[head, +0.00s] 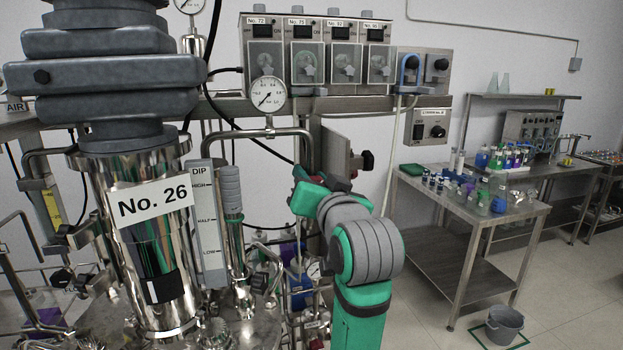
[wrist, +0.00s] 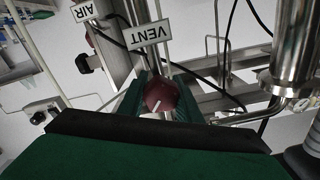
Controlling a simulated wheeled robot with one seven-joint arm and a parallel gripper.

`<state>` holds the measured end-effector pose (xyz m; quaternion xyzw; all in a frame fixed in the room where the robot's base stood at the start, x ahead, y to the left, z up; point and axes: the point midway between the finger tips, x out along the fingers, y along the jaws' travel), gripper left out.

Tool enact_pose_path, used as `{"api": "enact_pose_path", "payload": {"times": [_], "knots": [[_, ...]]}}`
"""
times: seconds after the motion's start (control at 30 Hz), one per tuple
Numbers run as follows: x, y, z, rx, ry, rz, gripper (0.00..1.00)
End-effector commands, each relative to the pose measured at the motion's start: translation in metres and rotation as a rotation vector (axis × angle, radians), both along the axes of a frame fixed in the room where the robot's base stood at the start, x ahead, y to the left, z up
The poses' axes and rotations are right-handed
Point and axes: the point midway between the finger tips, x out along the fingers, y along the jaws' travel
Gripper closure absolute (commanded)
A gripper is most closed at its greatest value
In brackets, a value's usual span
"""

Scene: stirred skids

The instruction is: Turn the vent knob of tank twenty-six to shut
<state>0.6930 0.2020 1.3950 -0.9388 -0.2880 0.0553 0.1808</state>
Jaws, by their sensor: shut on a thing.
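The vent knob (wrist: 161,91) is dark red with a white pointer line, seen in the wrist view below a VENT label (wrist: 149,35) that appears upside down. My gripper (wrist: 160,104) has its green fingers on both sides of the knob and is shut on it. The pointer line slants toward the lower left in that view. In the head view, tank twenty-six (head: 124,255) is a shiny steel vessel at the left with a No. 26 label. My green and grey arm reaches up to its right. The knob and my fingertips are hidden there.
An AIR label (wrist: 85,12) and another dark knob (wrist: 88,62) are near the vent in the wrist view. A pressure gauge (head: 267,94) and pipes stand behind my arm. A steel table (head: 470,215) with bottles and a bucket (head: 499,326) are at the right.

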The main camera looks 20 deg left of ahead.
Motion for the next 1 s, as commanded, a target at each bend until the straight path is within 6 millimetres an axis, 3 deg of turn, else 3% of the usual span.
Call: {"api": "enact_pose_path", "payload": {"times": [0.5,1.0], "knots": [[0.0013,-0.0021,-0.0017,0.335,0.229,0.0,0.91],[0.0018,-0.0034,-0.0025,0.436,0.296,-0.003,0.91]]}}
